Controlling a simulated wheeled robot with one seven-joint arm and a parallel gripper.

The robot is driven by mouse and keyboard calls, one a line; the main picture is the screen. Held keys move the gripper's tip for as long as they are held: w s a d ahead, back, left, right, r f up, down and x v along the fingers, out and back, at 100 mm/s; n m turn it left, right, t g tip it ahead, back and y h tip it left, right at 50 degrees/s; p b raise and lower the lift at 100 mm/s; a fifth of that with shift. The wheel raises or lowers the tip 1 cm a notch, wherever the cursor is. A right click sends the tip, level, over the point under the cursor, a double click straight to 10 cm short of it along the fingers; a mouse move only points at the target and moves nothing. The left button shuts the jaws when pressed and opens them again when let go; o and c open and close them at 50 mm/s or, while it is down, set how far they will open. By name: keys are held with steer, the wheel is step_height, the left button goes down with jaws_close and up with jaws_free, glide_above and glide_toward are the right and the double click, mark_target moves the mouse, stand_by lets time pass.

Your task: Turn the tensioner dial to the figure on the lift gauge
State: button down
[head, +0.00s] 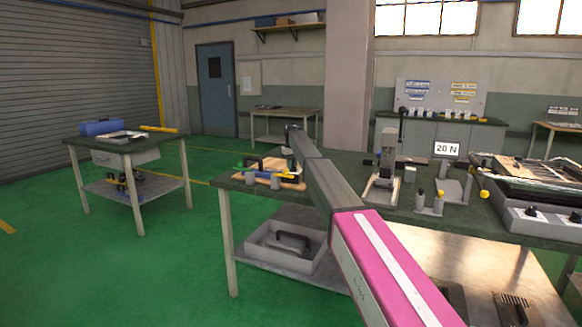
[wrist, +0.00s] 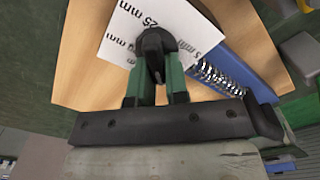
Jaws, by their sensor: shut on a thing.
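In the wrist view my gripper (wrist: 155,68) has its two green fingers closed on a dark rounded piece (wrist: 152,45). I cannot tell whether this piece is the tensioner dial. Below it lie a white sheet (wrist: 120,32) printed with "25 mm" and a wooden board (wrist: 85,75). In the head view my arm reaches to the board's end of the bench, and the fingers are hidden. A white sign reading "20 N" (head: 447,149) stands on the bench to the right, probably the lift gauge's figure.
A blue piece with shiny metal (wrist: 225,75) lies beside the sheet. The green-topped bench (head: 330,200) carries a grey upright device (head: 385,160), small posts with yellow ends (head: 438,204) and a grey unit with black knobs (head: 545,217).

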steer(key=m, duration=0.5)
steer(key=shift+w+d+m, duration=0.1)
steer(key=shift+d+m, duration=0.2)
steer(key=shift+d, duration=0.1)
steer(key=m, duration=0.5)
steer(key=shift+d, duration=0.4)
steer(key=m, duration=0.5)
steer(key=shift+s+d+m, duration=0.3)
steer(key=shift+s+m, duration=0.05)
steer(key=shift+m, duration=0.05)
steer(key=shift+s+d+m, duration=0.1)
steer(key=shift+s+m, duration=0.05)
steer(key=shift+m, duration=0.95)
steer(key=shift+s+d+m, duration=0.1)
steer(key=shift+m, duration=1)
steer(key=shift+a, duration=0.1)
steer(key=c, duration=1.1)
jaws_free()
steer(key=shift+r, duration=0.1)
